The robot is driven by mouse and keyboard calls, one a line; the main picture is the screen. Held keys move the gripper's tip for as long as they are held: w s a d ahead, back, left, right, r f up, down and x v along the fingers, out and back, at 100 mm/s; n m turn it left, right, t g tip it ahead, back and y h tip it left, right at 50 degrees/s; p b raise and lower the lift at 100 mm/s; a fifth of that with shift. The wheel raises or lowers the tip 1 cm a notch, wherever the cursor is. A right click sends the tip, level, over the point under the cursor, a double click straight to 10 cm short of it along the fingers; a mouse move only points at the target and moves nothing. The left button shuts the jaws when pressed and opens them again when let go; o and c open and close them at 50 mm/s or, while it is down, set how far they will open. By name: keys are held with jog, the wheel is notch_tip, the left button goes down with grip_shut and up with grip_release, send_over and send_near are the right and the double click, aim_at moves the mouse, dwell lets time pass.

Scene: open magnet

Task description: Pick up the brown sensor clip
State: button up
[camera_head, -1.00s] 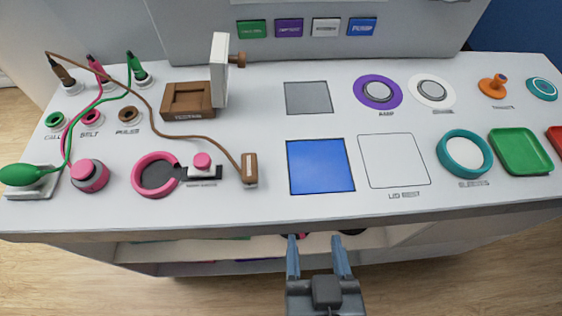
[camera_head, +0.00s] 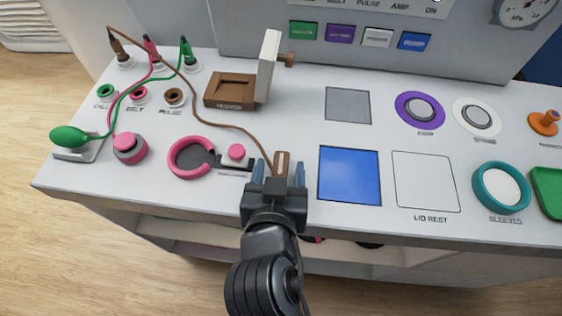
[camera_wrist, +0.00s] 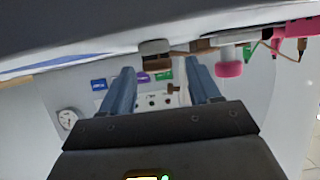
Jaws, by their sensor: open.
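The brown sensor clip (camera_head: 282,162) lies on the white bench top, between the pink ring and the blue square, with a brown cable running from it. In the head view my gripper (camera_head: 279,170) is open, with one blue finger on each side of the clip. In the wrist view, which looks upside down, the clip (camera_wrist: 156,57) shows between and slightly beyond the fingertips of my gripper (camera_wrist: 160,76). The gap between fingers and clip is hard to judge, and nothing is held. My gripper hides the near end of the clip in the head view.
The pink ring (camera_head: 173,156) and a black holder with a pink knob (camera_head: 236,152) stand close on the left. The blue square (camera_head: 349,189) lies to the right. The brown cable (camera_head: 232,126) runs back left past a brown wooden block (camera_head: 231,104). A shelf lies below the bench edge.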

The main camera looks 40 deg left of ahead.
jog(key=shift+x, duration=1.05)
jog(key=c, duration=1)
